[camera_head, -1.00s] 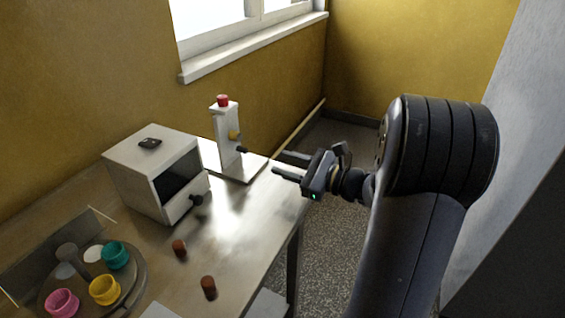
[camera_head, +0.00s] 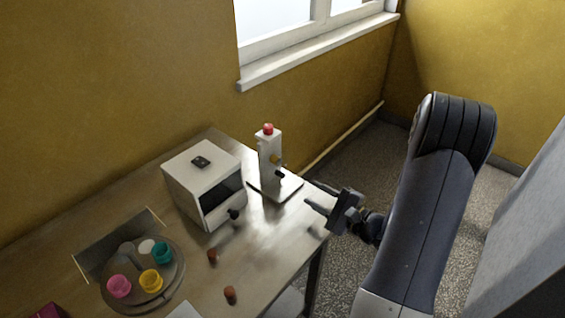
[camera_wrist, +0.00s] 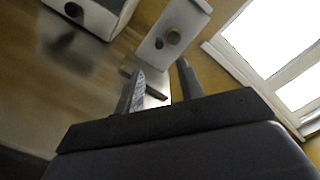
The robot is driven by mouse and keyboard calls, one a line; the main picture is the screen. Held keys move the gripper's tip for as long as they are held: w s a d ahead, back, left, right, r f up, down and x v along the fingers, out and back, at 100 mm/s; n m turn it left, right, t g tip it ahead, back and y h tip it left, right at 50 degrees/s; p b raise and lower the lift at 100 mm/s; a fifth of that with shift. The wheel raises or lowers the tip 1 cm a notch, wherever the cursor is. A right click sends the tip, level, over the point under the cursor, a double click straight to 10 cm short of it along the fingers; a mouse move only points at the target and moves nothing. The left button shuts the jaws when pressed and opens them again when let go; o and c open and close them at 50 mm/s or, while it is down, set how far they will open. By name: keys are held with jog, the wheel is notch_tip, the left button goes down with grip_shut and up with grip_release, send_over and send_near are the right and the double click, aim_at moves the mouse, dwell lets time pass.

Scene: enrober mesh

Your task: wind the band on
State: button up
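A white box-shaped machine (camera_head: 197,185) with a dark front opening stands on the table. A dark knob (camera_head: 235,214) sticks out at its lower front, and its lower part shows in the wrist view (camera_wrist: 100,14). No band can be made out clearly. To its right, a white post (camera_head: 266,157) on a flat base has a red top (camera_head: 268,129), a yellowish part and a black knob (camera_head: 281,175). The post is ahead in the wrist view (camera_wrist: 183,22). My gripper (camera_head: 311,194) is open and empty, just right of the post and apart from it. Its fingers (camera_wrist: 160,68) straddle a gap.
A round tray (camera_head: 172,289) with pink, yellow and teal cups is at the table's left front. Two small brown cylinders (camera_head: 212,256) (camera_head: 230,292) stand on the tabletop (camera_head: 272,240). The table's right edge is near my gripper. A window and yellow wall are behind.

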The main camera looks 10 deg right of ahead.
aim_at(284, 176)
jog(key=shift+w+a, duration=0.3)
jog(key=p+x, duration=0.3)
jog(key=x, duration=0.7)
jog(key=shift+c, duration=0.4)
grip_shut()
